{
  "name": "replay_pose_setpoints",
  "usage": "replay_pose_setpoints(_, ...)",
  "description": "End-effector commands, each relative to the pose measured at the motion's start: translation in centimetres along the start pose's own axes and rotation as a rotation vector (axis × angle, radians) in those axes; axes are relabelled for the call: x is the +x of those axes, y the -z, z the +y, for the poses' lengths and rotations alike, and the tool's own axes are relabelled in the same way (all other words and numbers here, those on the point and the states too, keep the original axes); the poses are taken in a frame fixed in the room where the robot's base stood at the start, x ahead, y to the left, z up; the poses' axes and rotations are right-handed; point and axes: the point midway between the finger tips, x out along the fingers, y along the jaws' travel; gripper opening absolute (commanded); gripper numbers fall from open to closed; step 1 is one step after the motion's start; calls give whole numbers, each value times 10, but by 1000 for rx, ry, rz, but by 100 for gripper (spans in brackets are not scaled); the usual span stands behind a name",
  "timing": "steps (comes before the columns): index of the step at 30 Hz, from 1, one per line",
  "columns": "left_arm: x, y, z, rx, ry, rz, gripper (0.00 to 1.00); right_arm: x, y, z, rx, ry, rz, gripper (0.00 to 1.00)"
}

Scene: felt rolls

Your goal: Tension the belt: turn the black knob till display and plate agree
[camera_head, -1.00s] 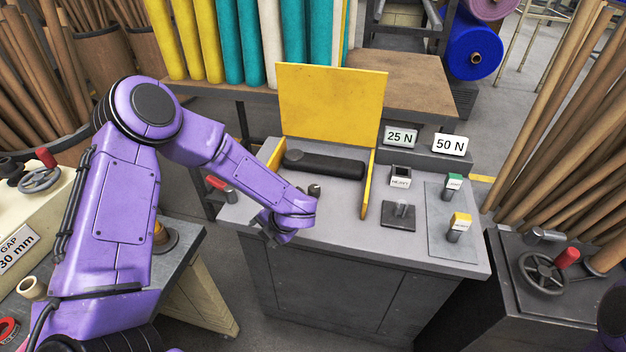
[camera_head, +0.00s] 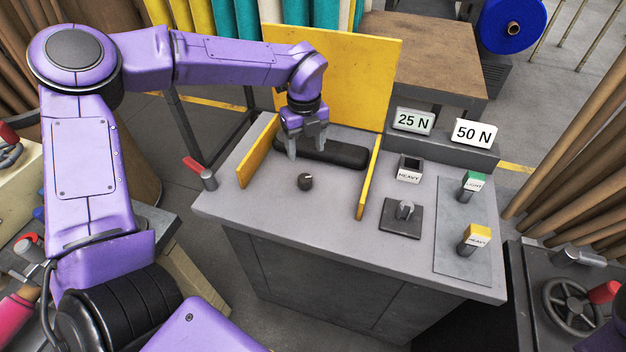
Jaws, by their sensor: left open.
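The black knob (camera_head: 305,182) stands on the grey top of the machine table (camera_head: 270,210), left of the middle. The display (camera_head: 413,121) reads 25 N and the white plate (camera_head: 474,133) to its right reads 50 N. My left gripper (camera_head: 305,152) is open with its fingers pointing down. It appears above and behind the knob, in front of the black roller (camera_head: 345,155), and holds nothing. My right gripper is not in view.
A yellow upright panel (camera_head: 350,80) and two low yellow side guards (camera_head: 258,150) surround the roller. A red-handled lever (camera_head: 207,177) stands at the left edge.

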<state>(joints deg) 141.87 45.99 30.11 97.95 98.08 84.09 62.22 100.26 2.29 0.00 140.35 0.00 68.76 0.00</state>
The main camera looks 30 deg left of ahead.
Motion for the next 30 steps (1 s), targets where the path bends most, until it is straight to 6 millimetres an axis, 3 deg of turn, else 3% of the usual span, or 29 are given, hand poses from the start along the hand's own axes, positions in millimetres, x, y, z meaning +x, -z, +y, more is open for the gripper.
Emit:
replay_pose_setpoints(1, 11, -1, 0, -2, 0, 0, 67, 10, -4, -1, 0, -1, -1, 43)
replay_pose_setpoints(4, 18, -3, 1, -4, -3, 1, 67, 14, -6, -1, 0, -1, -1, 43)
replay_pose_setpoints(8, 30, -4, 1, -5, -8, 3, 67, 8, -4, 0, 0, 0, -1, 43)
replay_pose_setpoints(15, 83, -3, 2, -3, -9, 3, 67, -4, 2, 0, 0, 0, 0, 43)
replay_pose_setpoints(21, 114, -3, 0, -3, -7, 2, 67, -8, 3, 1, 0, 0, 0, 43)
replay_pose_setpoints(30, 122, -2, -1, -1, -4, 1, 67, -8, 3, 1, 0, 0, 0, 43)
